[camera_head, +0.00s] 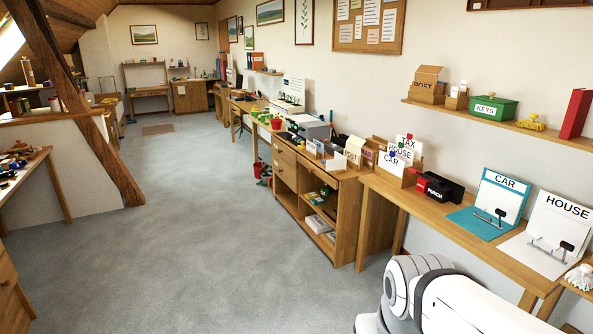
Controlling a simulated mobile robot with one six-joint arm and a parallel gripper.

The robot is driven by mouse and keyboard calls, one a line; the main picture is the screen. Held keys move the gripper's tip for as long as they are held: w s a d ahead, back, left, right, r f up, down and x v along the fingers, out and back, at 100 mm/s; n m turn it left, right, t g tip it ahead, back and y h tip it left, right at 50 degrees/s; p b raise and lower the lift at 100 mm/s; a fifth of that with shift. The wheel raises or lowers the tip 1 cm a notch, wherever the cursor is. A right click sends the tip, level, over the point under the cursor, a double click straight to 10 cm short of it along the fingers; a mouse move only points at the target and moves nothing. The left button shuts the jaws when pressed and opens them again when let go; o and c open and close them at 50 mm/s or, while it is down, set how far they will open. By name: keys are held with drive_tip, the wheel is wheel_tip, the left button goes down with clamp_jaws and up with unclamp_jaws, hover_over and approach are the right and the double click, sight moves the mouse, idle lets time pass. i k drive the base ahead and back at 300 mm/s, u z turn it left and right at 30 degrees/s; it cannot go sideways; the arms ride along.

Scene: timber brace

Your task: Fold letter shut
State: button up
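No letter that I can single out shows in this view. On the right desk (408,192), a teal CAR folder (512,185) stands open, with a metal clip on white paper. Beside it, a white HOUSE folder (577,210) is open in the same way. White cards marked TAX, HOUSE and CAR (389,168) stand upright in a wooden holder. My white arm shows at the bottom right, in front of the desk. My gripper is not in view.
A black and red punch (438,188) sits left of the CAR folder. A shelf above holds a POST box (427,88) and a green KEYS box (492,108). A wooden cabinet (345,215) adjoins the desk. The grey carpet (190,260) is clear. A slanted timber brace (95,130) stands left.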

sight(332, 164)
drive_tip(key=i, duration=4.3)
drive_tip(key=u, duration=0.15)
